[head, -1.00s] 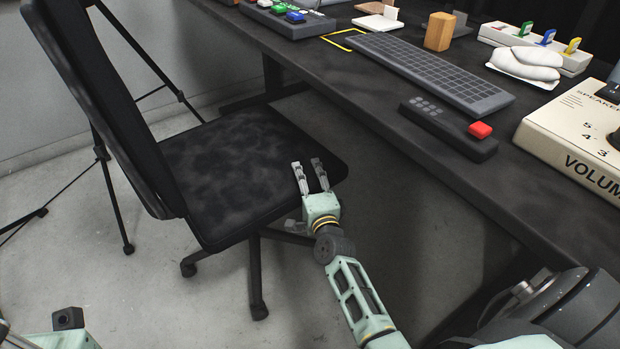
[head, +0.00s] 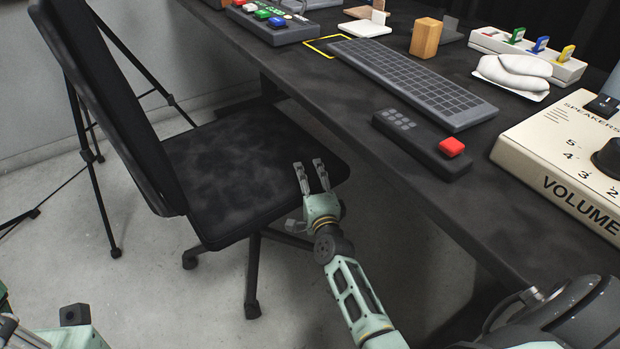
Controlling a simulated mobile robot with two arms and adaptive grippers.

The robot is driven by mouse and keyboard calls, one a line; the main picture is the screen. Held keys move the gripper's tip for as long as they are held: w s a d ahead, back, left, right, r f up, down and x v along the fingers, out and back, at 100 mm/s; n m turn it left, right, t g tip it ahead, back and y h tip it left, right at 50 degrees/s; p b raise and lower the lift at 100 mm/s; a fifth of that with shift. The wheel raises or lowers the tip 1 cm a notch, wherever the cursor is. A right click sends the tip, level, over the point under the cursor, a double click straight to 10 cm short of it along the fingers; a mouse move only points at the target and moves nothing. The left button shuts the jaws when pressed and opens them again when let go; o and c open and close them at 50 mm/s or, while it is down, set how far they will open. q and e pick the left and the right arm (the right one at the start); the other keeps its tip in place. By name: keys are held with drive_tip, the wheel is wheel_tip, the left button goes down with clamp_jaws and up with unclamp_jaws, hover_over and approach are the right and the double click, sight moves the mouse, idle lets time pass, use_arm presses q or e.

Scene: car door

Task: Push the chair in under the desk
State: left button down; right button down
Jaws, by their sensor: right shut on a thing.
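The black office chair (head: 225,170) stands on the left, with its backrest to the left and its seat's right side at the desk's front edge. The dark desk (head: 330,105) runs from the upper left to the lower right.
A black tripod (head: 85,130) stands behind and left of the chair. The desk holds a keyboard (head: 410,80), a control box with a red button (head: 425,140), a volume box (head: 565,160) and other items. Grey floor is open under the desk and in front.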

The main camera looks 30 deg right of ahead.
drive_tip(key=shift+s+d+f, duration=0.1)
drive_tip(key=shift+d+f, duration=0.05)
drive_tip(key=shift+d, duration=0.1)
drive_tip(key=c, duration=0.8)
unclamp_jaws()
drive_tip(key=shift+f, duration=0.1)
drive_tip(key=shift+c, duration=0.2)
drive_tip(key=shift+o, duration=1)
drive_tip(key=shift+a, duration=0.1)
drive_tip(key=shift+a, duration=0.1)
drive_tip(key=v, duration=1.2)
